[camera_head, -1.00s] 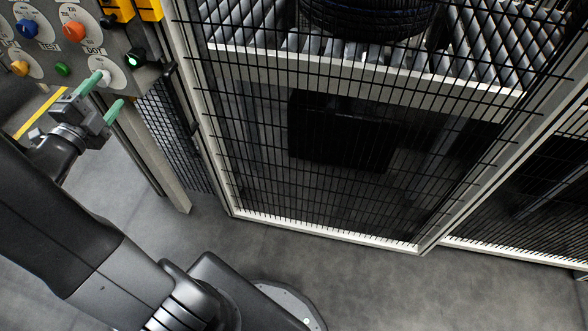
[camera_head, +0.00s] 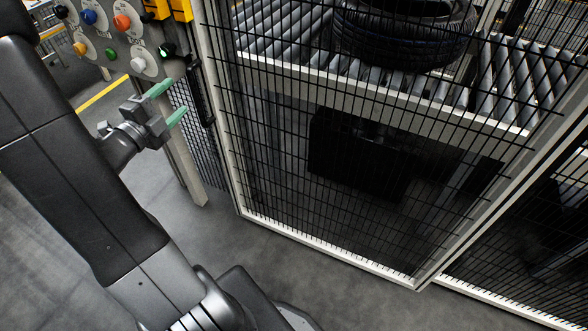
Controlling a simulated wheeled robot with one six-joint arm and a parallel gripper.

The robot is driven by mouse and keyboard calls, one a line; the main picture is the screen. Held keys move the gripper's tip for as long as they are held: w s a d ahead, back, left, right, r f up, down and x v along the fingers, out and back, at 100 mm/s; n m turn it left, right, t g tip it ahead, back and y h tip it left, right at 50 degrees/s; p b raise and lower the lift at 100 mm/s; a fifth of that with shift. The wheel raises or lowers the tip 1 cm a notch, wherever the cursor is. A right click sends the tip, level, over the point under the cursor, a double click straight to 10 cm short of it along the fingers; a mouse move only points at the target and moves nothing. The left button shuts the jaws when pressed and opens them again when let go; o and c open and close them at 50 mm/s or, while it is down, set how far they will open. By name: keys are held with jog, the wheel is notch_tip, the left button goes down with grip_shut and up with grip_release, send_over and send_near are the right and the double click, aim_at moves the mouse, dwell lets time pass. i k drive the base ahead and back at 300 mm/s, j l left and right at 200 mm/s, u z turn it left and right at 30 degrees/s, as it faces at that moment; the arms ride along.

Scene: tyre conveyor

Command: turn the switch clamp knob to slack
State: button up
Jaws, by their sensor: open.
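The control panel (camera_head: 100,38) is at the upper left, with several coloured knobs and buttons on round plates. I see a blue knob (camera_head: 89,17), an orange-red knob (camera_head: 122,22), a yellow knob (camera_head: 80,48), a green button (camera_head: 111,54) and a white knob (camera_head: 138,64). A black switch with a green light (camera_head: 167,50) sits at the panel's right edge. Labels are too small to tell which is the clamp knob. My gripper (camera_head: 170,102) has green fingers, is open and empty, and appears just below and right of the white knob, apart from it.
A mesh fence (camera_head: 330,200) with a pale frame fills the middle and right. Behind it a tyre (camera_head: 405,40) lies on a roller conveyor (camera_head: 290,55). Grey floor (camera_head: 215,235) is clear before the fence.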

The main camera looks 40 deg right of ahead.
aim_at(167, 50)
jog(key=k+l, duration=0.15)
jog(key=k, duration=0.3)
jog(key=k+l, duration=0.15)
jog(key=k, duration=0.35)
jog(key=i+j+z, duration=0.25)
jog(key=i+j, duration=0.2)
jog(key=i, duration=0.15)
jog(key=i+j+z, duration=0.25)
jog(key=i+j, duration=0.3)
